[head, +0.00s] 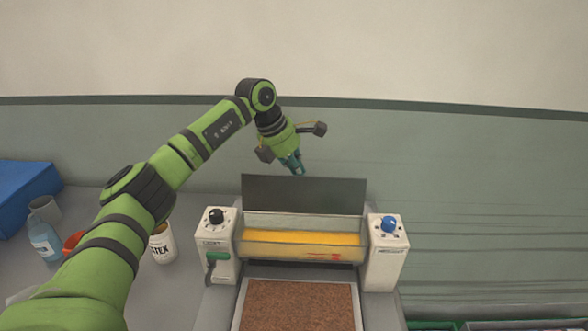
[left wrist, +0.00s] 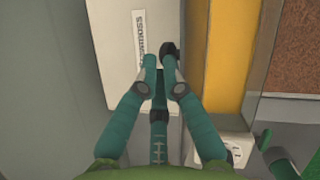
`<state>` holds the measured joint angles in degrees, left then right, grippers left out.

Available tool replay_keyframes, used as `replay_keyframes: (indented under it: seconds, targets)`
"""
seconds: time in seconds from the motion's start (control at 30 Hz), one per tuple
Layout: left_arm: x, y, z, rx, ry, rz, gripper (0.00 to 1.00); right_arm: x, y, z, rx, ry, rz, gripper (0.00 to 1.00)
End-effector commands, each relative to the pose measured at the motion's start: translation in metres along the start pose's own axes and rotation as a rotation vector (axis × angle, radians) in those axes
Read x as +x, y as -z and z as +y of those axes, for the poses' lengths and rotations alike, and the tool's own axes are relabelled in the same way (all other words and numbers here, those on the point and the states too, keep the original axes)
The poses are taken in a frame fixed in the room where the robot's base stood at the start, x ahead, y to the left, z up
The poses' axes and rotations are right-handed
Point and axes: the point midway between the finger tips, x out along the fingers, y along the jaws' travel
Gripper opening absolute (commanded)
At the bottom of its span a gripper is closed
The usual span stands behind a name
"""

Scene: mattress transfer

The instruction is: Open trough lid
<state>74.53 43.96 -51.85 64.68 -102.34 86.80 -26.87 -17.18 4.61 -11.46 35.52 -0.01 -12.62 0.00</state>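The trough lid (head: 303,194) is a dark flat panel standing upright along the back of the trough, so the trough is uncovered. The trough (head: 297,224) has a clear, pale wall and holds a yellow filling (head: 300,246). The filling also shows as a yellow strip in the left wrist view (left wrist: 225,60). My left gripper (head: 298,170) points down at the lid's top edge. In the left wrist view its fingertips (left wrist: 160,60) lie close together over a white lettered surface (left wrist: 110,50). Contact with the lid is unclear.
A brown board (head: 297,303) lies in front. A cup (head: 163,244), bottle (head: 43,238) and blue box (head: 25,188) stand left.

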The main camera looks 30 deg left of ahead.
Motion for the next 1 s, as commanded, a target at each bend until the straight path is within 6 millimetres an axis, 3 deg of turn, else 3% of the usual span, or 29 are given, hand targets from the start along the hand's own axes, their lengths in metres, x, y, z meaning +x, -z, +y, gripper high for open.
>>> replay_keyframes:
  seconds: [0.03, 0.2, 0.67, 0.87, 1.0]
  targets:
    - [0.023, 0.011, -0.011, 0.006, 0.031, 0.045, 0.37, 0.002, -0.001, 0.000, 0.000, 0.000, -0.001, 0.40]
    - [0.023, 0.011, -0.011, 0.005, 0.032, 0.046, 0.48, 0.002, -0.001, 0.000, 0.000, 0.000, -0.001, 0.40]
    - [0.021, 0.011, -0.009, 0.001, 0.026, 0.044, 0.48, 0.001, -0.001, -0.001, 0.000, 0.001, -0.001, 0.40]
    - [0.007, 0.009, -0.007, 0.001, 0.021, 0.039, 0.48, 0.001, -0.001, 0.000, 0.000, 0.000, 0.000, 0.40]
    - [-0.020, 0.007, -0.006, 0.003, 0.019, 0.034, 0.48, 0.001, 0.000, 0.000, 0.000, 0.000, 0.000, 0.40]
